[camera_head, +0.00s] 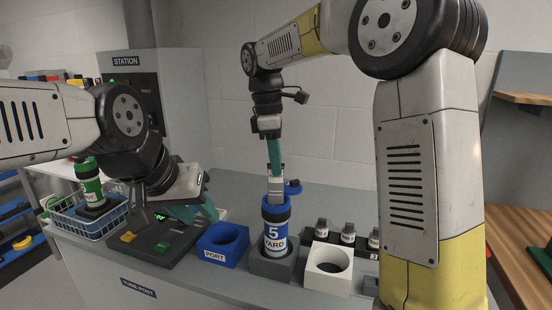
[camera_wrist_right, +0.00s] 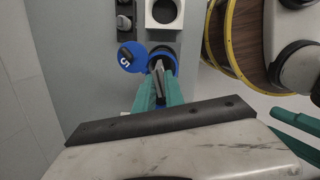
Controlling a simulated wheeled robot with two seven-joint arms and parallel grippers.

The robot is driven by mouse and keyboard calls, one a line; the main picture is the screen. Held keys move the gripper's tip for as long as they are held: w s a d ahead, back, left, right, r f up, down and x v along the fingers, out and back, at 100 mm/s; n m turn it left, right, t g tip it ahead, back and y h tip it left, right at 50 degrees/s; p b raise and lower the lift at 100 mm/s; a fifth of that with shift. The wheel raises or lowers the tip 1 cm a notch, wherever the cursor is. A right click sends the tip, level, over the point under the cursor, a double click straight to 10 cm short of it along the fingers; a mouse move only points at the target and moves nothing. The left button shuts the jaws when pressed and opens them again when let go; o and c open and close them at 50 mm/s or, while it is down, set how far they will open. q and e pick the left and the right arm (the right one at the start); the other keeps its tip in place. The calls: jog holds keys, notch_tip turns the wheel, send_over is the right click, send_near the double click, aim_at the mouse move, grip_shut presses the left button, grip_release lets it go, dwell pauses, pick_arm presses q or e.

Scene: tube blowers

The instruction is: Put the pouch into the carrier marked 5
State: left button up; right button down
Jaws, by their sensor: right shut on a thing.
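My right gripper (camera_head: 274,166) points down, with teal fingers shut on the small grey pouch (camera_head: 276,189). The pouch is at the carrier's mouth; how far its lower end reaches inside is hidden. My left gripper (camera_head: 203,212) is over the button panel, away from the carrier; its fingers overlap in view.
A blue PORT block (camera_head: 222,241) and a white block with a round hole (camera_head: 329,268) flank the socket. Small dark labelled items (camera_head: 347,234) stand in a rack behind. A green carrier (camera_head: 90,183) stands in a wire basket (camera_head: 72,216) at left, beside the button panel (camera_head: 150,243).

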jog(key=shift+f, duration=2.45)
jog(key=c, duration=1.3)
grip_release()
jog(key=shift+c, duration=0.2)
jog(key=shift+r, duration=0.1)
jog(key=r, duration=0.5)
jog(key=a+r, duration=0.1)
jog(key=r, duration=0.1)
jog(key=shift+r, duration=0.25)
